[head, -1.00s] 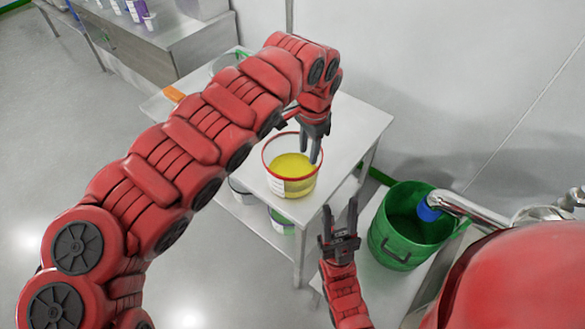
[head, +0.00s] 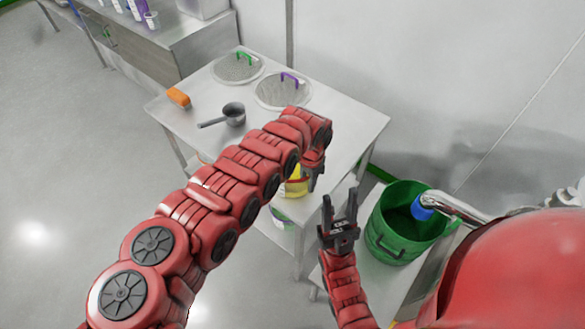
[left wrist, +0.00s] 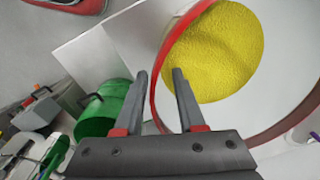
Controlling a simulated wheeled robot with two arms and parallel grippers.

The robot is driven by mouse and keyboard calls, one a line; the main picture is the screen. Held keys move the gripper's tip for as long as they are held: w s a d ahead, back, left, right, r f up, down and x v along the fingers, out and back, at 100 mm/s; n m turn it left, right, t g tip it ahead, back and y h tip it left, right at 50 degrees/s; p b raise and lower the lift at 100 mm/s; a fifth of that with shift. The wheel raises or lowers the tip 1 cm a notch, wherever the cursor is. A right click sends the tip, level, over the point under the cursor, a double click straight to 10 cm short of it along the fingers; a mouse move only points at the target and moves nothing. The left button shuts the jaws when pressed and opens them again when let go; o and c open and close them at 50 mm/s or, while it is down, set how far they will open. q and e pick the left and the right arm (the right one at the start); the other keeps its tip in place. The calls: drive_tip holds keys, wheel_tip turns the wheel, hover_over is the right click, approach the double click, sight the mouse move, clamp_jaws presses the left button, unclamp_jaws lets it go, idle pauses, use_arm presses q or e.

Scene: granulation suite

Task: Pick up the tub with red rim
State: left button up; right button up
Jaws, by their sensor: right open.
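The tub with red rim (head: 296,187) holds yellow powder and stands near the front edge of the steel table; my left arm hides most of it in the head view. In the left wrist view its red rim (left wrist: 158,75) and the yellow powder show close up. My left gripper (left wrist: 161,72) is open, with the rim and wall passing between its fingers, one finger on the inner side and one outside. My right gripper (head: 340,194) is open and empty, in front of the table.
The steel table (head: 350,125) also holds a small pan (head: 234,116), an orange block (head: 178,97), a green-handled round lid (head: 237,70) and a purple-handled one (head: 283,95). A green bucket (head: 392,250) stands at the right.

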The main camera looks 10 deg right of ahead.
use_arm(q)
drive_tip(key=shift+f, duration=0.7)
clamp_jaws()
idle(1.0)
